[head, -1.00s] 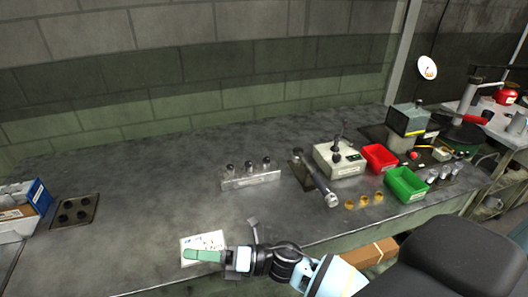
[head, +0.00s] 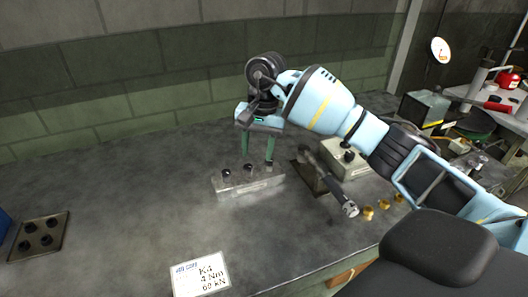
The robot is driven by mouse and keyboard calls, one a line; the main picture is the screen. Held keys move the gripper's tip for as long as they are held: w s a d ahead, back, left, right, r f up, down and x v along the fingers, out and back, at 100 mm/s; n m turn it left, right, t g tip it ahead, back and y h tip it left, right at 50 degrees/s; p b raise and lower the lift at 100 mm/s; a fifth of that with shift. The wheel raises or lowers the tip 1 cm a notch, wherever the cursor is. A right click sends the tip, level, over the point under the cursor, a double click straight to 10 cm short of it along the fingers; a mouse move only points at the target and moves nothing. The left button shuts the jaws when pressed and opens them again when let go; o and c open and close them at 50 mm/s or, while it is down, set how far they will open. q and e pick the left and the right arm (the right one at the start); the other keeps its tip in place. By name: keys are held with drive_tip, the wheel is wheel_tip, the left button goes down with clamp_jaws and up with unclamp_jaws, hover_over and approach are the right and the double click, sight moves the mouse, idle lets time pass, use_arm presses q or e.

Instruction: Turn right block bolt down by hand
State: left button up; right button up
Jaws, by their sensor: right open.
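A pale metal block (head: 247,187) stands on the grey bench near the middle of the head view, with dark-headed bolts in a row along its top. The left bolt (head: 226,174) and middle bolt (head: 247,170) show clearly. The right bolt (head: 267,170) is partly hidden at the tip of a green finger. My right gripper (head: 258,158) comes down from above, open, its two green fingers pointing at the block's right half. I cannot tell whether a finger touches a bolt. My left gripper is not in view.
A dark-handled tool (head: 332,185) lies right of the block, beside a beige box (head: 347,164). Brass pieces (head: 369,213) sit near the bench's front edge. A printed card (head: 200,274) lies in front, and a dark plate with holes (head: 39,237) at left. The bench between is clear.

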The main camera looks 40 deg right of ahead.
drive_tip(key=shift+h, duration=0.7)
drive_tip(key=d, duration=0.1)
drive_tip(key=d+r, duration=0.1)
drive_tip(key=w+d+r, duration=0.1)
drive_tip(key=shift+d+r, duration=0.25)
drive_tip(key=shift+d, duration=0.1)
drive_tip(key=shift+s+d+f, duration=0.1)
drive_tip(key=shift+d+f, duration=0.05)
wheel_tip(320, 180, down, 6)
drive_tip(key=shift+r, duration=0.2)
drive_tip(key=shift+f, duration=0.7)
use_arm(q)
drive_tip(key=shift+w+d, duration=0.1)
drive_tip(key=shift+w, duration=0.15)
use_arm(e)
drive_tip(key=shift+c, duration=0.3)
clamp_jaws()
